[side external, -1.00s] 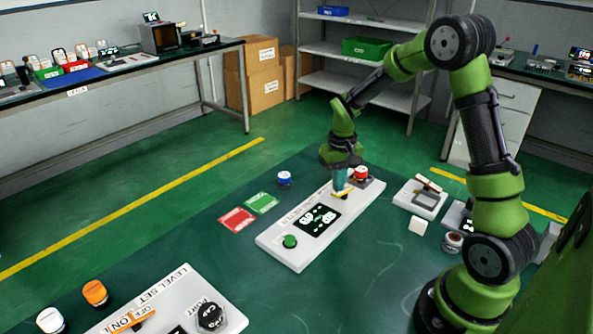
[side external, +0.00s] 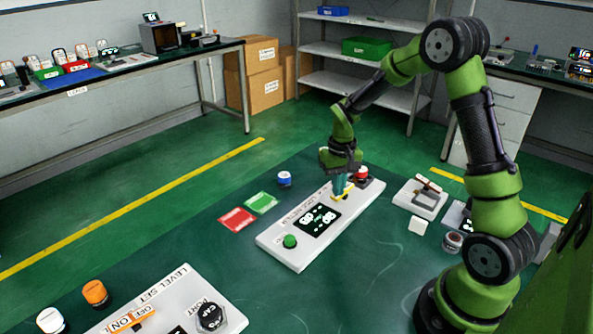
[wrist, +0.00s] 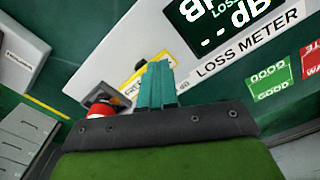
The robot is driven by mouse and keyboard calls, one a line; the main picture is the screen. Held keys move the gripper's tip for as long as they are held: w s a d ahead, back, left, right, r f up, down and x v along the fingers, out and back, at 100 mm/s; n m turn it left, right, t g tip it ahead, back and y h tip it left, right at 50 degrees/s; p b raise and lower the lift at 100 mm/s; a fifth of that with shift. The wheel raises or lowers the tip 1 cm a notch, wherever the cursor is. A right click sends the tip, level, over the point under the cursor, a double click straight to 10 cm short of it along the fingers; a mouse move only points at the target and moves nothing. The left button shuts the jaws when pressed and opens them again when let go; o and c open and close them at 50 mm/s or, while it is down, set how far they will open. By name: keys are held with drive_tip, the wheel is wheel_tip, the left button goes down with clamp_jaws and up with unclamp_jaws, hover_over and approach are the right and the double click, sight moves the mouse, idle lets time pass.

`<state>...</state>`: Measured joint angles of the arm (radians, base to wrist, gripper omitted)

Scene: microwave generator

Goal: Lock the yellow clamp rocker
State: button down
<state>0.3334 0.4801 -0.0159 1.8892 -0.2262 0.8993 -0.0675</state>
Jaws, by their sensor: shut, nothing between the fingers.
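The yellow clamp rocker (side external: 347,195) sits on the white loss meter panel (side external: 285,250), between its black display and the red-topped knob. In the wrist view, its yellow edges (wrist: 183,79) show on both sides of my fingers, with a lettered label at the left; its middle is hidden. My gripper (side external: 339,194) points down at the rocker with its teal fingers shut and empty. In the wrist view, the closed fingertips (wrist: 156,66) overlap the rocker. I cannot tell whether they touch it or which way it is tipped.
A red-topped knob (side external: 362,173) stands close behind my gripper, and a green button (side external: 289,241) is at the panel's near end. Green (side external: 261,203) and red (side external: 236,220) cards lie to the left. A white-based fixture (side external: 420,198) stands to the right.

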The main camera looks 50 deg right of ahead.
drive_tip(key=shift+r, duration=3.5)
drive_tip(key=shift+s+a+f, duration=0.3)
drive_tip(key=shift+s+f, duration=0.05)
drive_tip(key=s+a+r+n+t+y, duration=0.2)
drive_tip(key=s+a+r+t, duration=0.5)
drive_tip(key=s+a+r, duration=0.6)
drive_tip(key=a, duration=0.3)
drive_tip(key=shift+s+a+r, duration=0.2)
drive_tip(key=shift+s+r, duration=0.15)
